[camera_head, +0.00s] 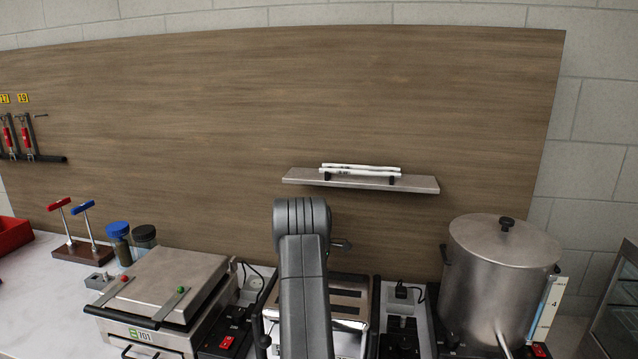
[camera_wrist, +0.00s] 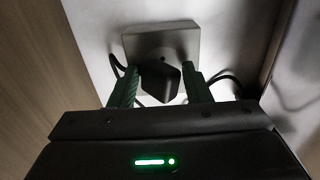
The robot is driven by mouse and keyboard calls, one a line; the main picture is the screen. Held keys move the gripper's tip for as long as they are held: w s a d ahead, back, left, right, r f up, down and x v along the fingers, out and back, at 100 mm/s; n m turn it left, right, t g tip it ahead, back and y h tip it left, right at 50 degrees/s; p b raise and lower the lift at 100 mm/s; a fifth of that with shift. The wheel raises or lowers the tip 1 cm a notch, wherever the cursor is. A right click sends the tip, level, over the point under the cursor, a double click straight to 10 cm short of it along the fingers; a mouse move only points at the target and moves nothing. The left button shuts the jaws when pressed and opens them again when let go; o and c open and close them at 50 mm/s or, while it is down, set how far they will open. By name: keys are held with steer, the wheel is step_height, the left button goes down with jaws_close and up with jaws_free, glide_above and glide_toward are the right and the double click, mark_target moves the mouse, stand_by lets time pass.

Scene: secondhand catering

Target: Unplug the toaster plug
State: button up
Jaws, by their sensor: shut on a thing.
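In the wrist view, my gripper (camera_wrist: 161,76) has a dark green finger on each side of a black plug (camera_wrist: 160,83) and is shut on it. The plug is in front of a pale socket plate (camera_wrist: 150,44). The picture does not show clearly whether its pins are in the plate. Dark cables run beside both fingers. In the head view, the toaster (camera_head: 350,294) stands on the counter, with its slotted metal top partly hidden behind my arm. The gripper and the held plug are hidden there.
A contact grill (camera_head: 162,285) stands left of the toaster, and a large lidded pot (camera_head: 498,275) stands right. Another plug with a cable (camera_head: 402,292) is between toaster and pot. A shelf (camera_head: 415,184) juts from the wooden panel above.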

steer(key=shift+r+p, duration=0.95)
steer(key=shift+r, duration=1.95)
steer(key=shift+s+a+r, duration=0.1)
steer(key=shift+s+a+r+b, duration=0.2)
steer(key=shift+s+a+r, duration=0.1)
steer(key=shift+s+r, duration=0.4)
steer(key=shift+s+a+r+b, duration=0.15)
steer(key=shift+s+a+r, duration=0.15)
steer(key=shift+s, duration=0.55)
steer(key=shift+d, duration=0.25)
